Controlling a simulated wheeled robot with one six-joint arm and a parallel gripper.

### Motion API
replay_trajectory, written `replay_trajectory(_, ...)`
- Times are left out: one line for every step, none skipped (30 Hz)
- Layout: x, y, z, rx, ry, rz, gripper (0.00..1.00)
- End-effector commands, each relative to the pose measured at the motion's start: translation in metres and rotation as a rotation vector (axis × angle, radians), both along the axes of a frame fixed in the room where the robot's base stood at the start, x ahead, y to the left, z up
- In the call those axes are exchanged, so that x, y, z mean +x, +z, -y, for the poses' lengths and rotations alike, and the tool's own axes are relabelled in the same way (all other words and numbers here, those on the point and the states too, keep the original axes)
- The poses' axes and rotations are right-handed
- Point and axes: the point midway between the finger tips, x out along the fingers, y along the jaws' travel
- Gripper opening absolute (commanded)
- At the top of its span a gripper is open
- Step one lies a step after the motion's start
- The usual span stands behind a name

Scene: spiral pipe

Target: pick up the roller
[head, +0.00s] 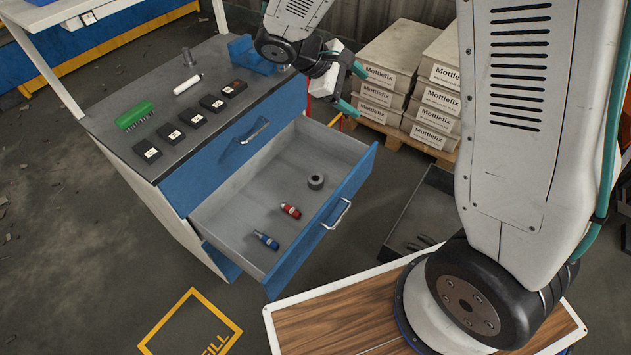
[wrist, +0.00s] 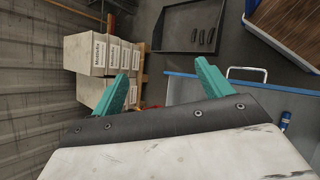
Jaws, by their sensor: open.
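No object is plainly marked as the roller. A white cylinder (head: 187,83) lies on the grey worktop (head: 165,105), and a green piece with dark bristles or teeth (head: 134,115) lies to its left; I cannot tell whether either is the roller. My gripper (head: 353,88) is raised at the right of the cabinet, near the stacked boxes, with its teal fingers apart. In the wrist view my gripper (wrist: 162,70) has nothing between its fingers. Neither worktop piece shows in the wrist view.
The open drawer (head: 235,190) holds a red bottle (head: 291,211), a blue tube (head: 266,240) and a grey ring (head: 316,182). Several black blocks (head: 170,133), a grey peg (head: 187,57) and a blue holder (head: 250,55) stand on the worktop. Mottlefix boxes (head: 390,55) are stacked behind.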

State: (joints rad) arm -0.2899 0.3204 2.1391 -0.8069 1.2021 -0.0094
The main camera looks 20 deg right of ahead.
Motion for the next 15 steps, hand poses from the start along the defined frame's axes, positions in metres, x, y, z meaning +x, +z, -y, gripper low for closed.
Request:
replay_trajectory(0.015, -0.024, -0.008, -0.042, 0.061, -0.040, 0.78)
replay_trajectory(0.023, -0.036, -0.012, -0.065, 0.097, -0.058, 0.78)
replay_trajectory(0.034, -0.052, -0.017, -0.098, 0.147, -0.082, 0.78)
replay_trajectory(0.041, -0.065, -0.022, -0.120, 0.183, -0.100, 0.78)
replay_trajectory(0.049, -0.079, -0.026, -0.142, 0.221, -0.118, 0.78)
replay_trajectory(0.057, -0.098, -0.033, -0.172, 0.271, -0.142, 0.78)
replay_trajectory(0.063, -0.112, -0.038, -0.193, 0.310, -0.159, 0.78)
replay_trajectory(0.069, -0.127, -0.043, -0.214, 0.349, -0.177, 0.78)
replay_trajectory(0.075, -0.147, -0.049, -0.242, 0.400, -0.201, 0.78)
replay_trajectory(0.079, -0.163, -0.055, -0.262, 0.440, -0.218, 0.78)
replay_trajectory(0.083, -0.179, -0.060, -0.282, 0.481, -0.236, 0.78)
replay_trajectory(0.087, -0.201, -0.067, -0.307, 0.533, -0.259, 0.78)
replay_trajectory(0.089, -0.218, -0.072, -0.325, 0.574, -0.277, 0.78)
replay_trajectory(0.091, -0.235, -0.077, -0.344, 0.615, -0.294, 0.78)
replay_trajectory(0.091, -0.258, -0.084, -0.368, 0.669, -0.318, 0.78)
